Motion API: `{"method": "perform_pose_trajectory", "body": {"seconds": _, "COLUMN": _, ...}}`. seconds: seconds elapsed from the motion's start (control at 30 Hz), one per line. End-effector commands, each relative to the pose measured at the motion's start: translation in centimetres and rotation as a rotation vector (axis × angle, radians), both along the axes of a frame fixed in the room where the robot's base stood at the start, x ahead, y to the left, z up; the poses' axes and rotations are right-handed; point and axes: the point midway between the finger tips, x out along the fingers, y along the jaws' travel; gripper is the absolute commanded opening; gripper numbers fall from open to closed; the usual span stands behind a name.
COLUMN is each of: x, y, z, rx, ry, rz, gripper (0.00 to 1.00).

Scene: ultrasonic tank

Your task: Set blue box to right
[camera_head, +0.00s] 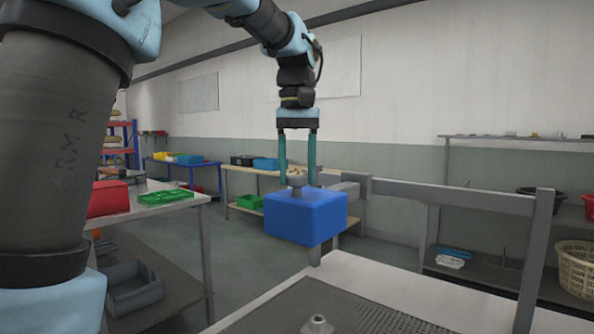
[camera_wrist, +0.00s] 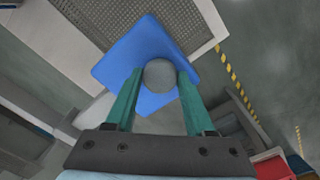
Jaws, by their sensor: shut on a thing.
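The blue box (camera_head: 306,217) hangs in the air in the head view, with a round grey knob (camera_head: 297,181) on its top. My gripper (camera_head: 297,180) points down and is shut on that knob, one green finger on each side. In the wrist view the blue box (camera_wrist: 137,58) lies beyond the fingers, and the grey knob (camera_wrist: 160,75) sits between the fingertips of my gripper (camera_wrist: 159,76). The box looks level. It is over or beside the left back edge of the tank table; its exact height above it I cannot tell.
A light table (camera_head: 375,274) with a perforated metal tray (camera_head: 345,307) is in front, with a small grey fitting (camera_head: 317,325) on the tray. A grey rail (camera_head: 450,196) with a post stands behind its right side. A side table with a red box (camera_head: 108,199) is at left.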

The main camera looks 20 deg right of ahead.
Motion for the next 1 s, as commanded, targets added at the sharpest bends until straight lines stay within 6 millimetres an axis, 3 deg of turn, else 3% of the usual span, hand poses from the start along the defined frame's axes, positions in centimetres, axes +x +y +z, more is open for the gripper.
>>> {"method": "perform_pose_trajectory", "body": {"seconds": 0.37, "x": 0.0, "y": 0.0, "z": 0.0, "rx": 0.000, "ry": 0.000, "rz": 0.000, "gripper": 0.00}}
{"method": "perform_pose_trajectory", "body": {"seconds": 0.57, "x": -1.6, "y": -0.9, "z": 0.1, "rx": 0.000, "ry": 0.001, "rz": -0.004, "gripper": 0.00}}
{"method": "perform_pose_trajectory", "body": {"seconds": 0.77, "x": -5.7, "y": -3.2, "z": 0.2, "rx": -0.001, "ry": 0.001, "rz": -0.008, "gripper": 0.00}}
{"method": "perform_pose_trajectory", "body": {"seconds": 1.0, "x": -12.6, "y": -6.9, "z": 0.3, "rx": 0.000, "ry": 0.002, "rz": -0.010, "gripper": 0.00}}
